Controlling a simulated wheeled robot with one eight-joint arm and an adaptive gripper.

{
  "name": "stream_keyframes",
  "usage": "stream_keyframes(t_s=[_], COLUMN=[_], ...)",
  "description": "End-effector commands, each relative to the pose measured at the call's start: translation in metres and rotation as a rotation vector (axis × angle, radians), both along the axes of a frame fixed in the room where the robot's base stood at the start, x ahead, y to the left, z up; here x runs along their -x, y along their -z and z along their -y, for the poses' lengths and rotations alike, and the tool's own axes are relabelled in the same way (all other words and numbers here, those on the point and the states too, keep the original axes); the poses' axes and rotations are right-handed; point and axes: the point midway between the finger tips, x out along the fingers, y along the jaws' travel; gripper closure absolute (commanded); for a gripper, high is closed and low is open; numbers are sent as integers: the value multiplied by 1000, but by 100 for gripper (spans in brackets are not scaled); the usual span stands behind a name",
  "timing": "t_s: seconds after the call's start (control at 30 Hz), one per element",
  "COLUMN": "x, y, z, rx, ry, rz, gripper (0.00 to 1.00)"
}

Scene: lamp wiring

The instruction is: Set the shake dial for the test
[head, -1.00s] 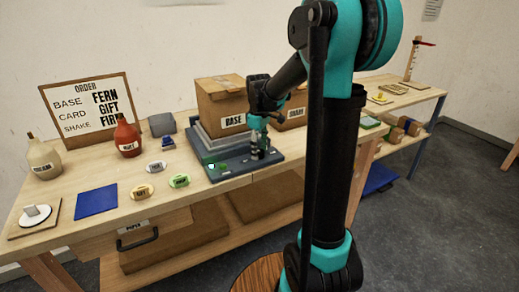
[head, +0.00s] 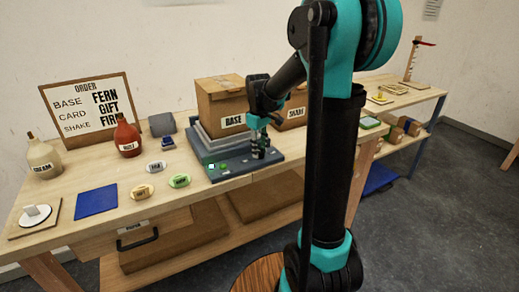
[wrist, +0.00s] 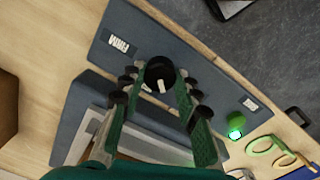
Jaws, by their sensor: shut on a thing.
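The shake dial is a round black knob (wrist: 160,73) with a pale pointer mark, set on the dark blue-grey shaker machine (head: 222,172). In the wrist view a FIRM label (wrist: 121,45) lies up and left of the knob; a second label (wrist: 250,103), too small to read, lies to the right. The pale mark is on the knob's lower part in that view; which label it points to is unclear. My gripper (head: 262,153) is lowered over the machine's front and shut on the knob, its fingers (wrist: 160,80) on either side. The head view hides the knob behind them.
The order board (head: 90,107) reads BASE FERN, CARD GIFT, SHAKE FIRM. A cardboard box labelled BASE (head: 222,104) stands on the machine behind my gripper. A green button (wrist: 235,119) with a lit spot sits near the machine's edge. Oval tags (head: 180,181) lie left of it.

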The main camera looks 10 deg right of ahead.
Motion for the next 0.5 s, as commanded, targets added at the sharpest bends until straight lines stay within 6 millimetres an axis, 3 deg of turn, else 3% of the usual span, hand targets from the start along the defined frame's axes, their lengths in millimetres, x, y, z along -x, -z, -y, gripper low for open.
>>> stream_keyframes(t_s=[0.5], x=[-1], y=[0], z=[0], rx=[1], ry=[479], rz=[1], gripper=[97])
